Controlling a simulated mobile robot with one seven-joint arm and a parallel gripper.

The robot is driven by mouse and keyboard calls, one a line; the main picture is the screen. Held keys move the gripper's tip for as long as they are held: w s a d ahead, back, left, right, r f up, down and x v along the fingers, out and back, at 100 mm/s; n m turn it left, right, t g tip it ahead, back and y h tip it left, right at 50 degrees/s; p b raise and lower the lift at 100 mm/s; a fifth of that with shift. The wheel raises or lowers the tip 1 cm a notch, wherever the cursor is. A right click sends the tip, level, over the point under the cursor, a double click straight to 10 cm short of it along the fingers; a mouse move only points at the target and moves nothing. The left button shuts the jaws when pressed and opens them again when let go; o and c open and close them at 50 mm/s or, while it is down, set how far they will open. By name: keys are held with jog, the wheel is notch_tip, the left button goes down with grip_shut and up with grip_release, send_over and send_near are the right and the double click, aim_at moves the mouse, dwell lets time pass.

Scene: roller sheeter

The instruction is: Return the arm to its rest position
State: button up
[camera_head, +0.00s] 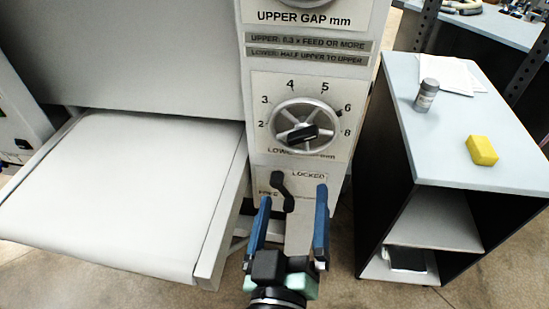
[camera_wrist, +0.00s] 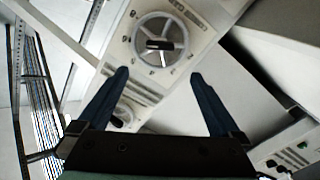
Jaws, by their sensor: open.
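My gripper (camera_head: 292,205) is at the bottom middle of the head view, with its two blue fingers spread apart and nothing between them. It is in front of the machine's control panel (camera_head: 262,155), below the lower gap dial (camera_head: 303,126). A black lock lever (camera_head: 283,190) sits by the LOCKED and FREE labels, just beyond the fingertips; I cannot tell whether a finger touches it. In the wrist view my gripper (camera_wrist: 158,75) is open, and the dial (camera_wrist: 159,43) shows beyond and between the fingertips.
A white conveyor bed (camera_head: 125,195) extends left of the panel. A cabinet (camera_head: 465,130) stands at the right, with a grey canister (camera_head: 427,95), papers (camera_head: 455,77) and a yellow block (camera_head: 482,150) on top. Bare floor shows between machine and cabinet.

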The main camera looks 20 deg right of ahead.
jog(key=shift+r, duration=0.1)
jog(key=w+a+r+m+t+y, duration=0.1)
jog(key=w+a+r+t, duration=0.15)
jog(key=r, duration=0.85)
jog(key=w+a+r+m+t+y, duration=0.1)
jog(key=w+a+r+t, duration=0.2)
jog(key=r, duration=0.9)
jog(key=s+a+r+t+y, duration=0.2)
jog(key=r, duration=0.6)
jog(key=s+a+r+n+t+y, duration=0.1)
jog(key=s+a+r+t+y, duration=0.2)
jog(key=r, duration=0.6)
jog(key=shift+s+y+p, duration=0.3)
jog(key=shift+s+p, duration=0.05)
jog(key=shift+p, duration=0.05)
